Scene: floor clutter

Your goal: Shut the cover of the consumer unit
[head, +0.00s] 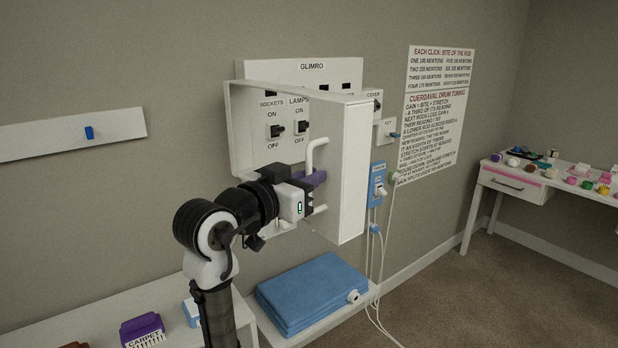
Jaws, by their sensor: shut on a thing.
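The consumer unit (240,130) is a white box on the wall, with switches marked SOCKETS (275,129) and LAMPS (302,127). Its white cover (351,175) stands open, swung out from the wall at the right side of the box. A white bar handle (315,148) juts from the cover's left-facing side. My gripper (312,192) reaches in from the lower left and is shut on this handle. A purple part (318,177) shows at the grip; I cannot tell clearly what it is. My gripper and arm hide the lower part of the unit.
A GLIMRO board (312,67) is behind the unit. A blue socket (377,185) with hanging white cables is right of the cover. Folded blue towels (311,292) lie on a low shelf below. A cluttered white table (520,180) stands far right.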

